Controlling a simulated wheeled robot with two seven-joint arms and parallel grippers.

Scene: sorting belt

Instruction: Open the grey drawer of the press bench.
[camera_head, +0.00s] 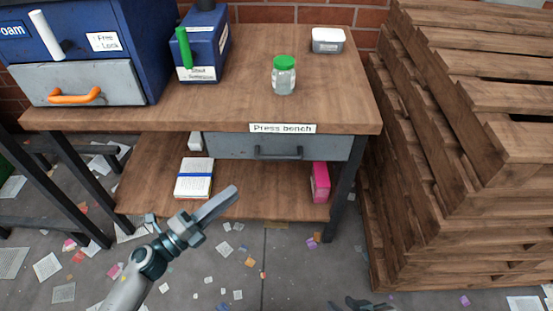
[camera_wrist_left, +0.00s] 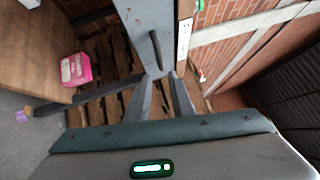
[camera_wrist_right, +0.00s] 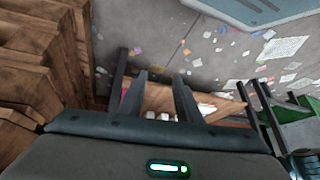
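The press bench (camera_head: 240,112) has a grey drawer (camera_head: 225,147) under its top, below the "Press bench" label. The drawer looks shut, with a dark bar handle (camera_head: 278,153) on its front. My left gripper (camera_head: 228,199) is in front of and below the drawer, apart from it. In the left wrist view its fingers (camera_wrist_left: 160,82) are apart and empty, with the drawer front (camera_wrist_left: 143,25) and handle (camera_wrist_left: 155,50) ahead of them. My right gripper (camera_head: 362,302) is at the bottom edge of the head view. In the right wrist view its fingers (camera_wrist_right: 158,82) are open and empty.
Stacked pallets (camera_head: 450,150) rise at the right. Paper scraps litter the floor.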

